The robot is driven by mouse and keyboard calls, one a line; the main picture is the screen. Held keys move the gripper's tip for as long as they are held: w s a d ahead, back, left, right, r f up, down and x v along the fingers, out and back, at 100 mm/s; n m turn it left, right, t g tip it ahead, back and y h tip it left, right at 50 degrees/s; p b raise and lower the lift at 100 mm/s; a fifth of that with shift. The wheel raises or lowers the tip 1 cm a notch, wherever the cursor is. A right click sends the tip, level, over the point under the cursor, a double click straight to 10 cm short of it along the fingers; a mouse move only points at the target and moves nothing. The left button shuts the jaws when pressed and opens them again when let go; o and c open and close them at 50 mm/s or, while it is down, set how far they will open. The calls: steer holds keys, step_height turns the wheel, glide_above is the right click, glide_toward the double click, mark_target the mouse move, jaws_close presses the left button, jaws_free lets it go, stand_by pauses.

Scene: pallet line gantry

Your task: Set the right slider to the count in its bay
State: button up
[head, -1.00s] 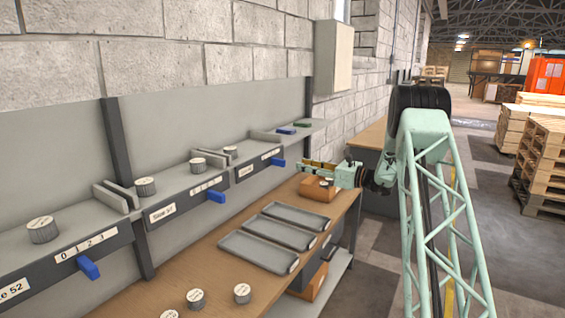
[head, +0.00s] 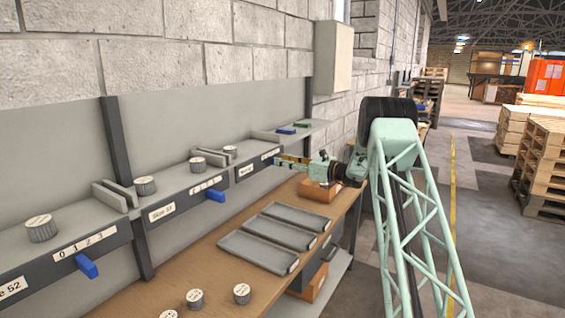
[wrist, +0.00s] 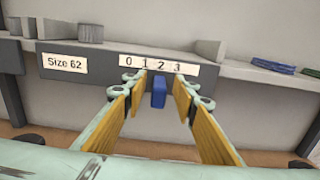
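The right slider is a blue tab (wrist: 159,92) below a white scale (wrist: 152,64) marked 0 1 2 3. In the wrist view it sits about under the 2. My gripper (wrist: 159,84) is open, with one finger on each side of the tab and visible gaps between. In the head view my gripper (head: 280,161) reaches the right panel and hides the tab. The bay above has one grey cylinder (wrist: 90,33) visible, also in the head view (head: 231,150), near its left divider. A label reading Size 62 (wrist: 65,64) is left of the scale.
Other blue sliders (head: 216,196) and (head: 87,266) project from the panels to the left. Grey trays (head: 257,253) and loose cylinders (head: 242,293) lie on the wooden bench below. A divider (wrist: 208,50) and blue items (wrist: 274,65) are on the shelf to the right.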

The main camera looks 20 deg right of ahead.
steer(key=shift+w+a, duration=0.15)
steer(key=shift+c, duration=0.2)
jaws_close()
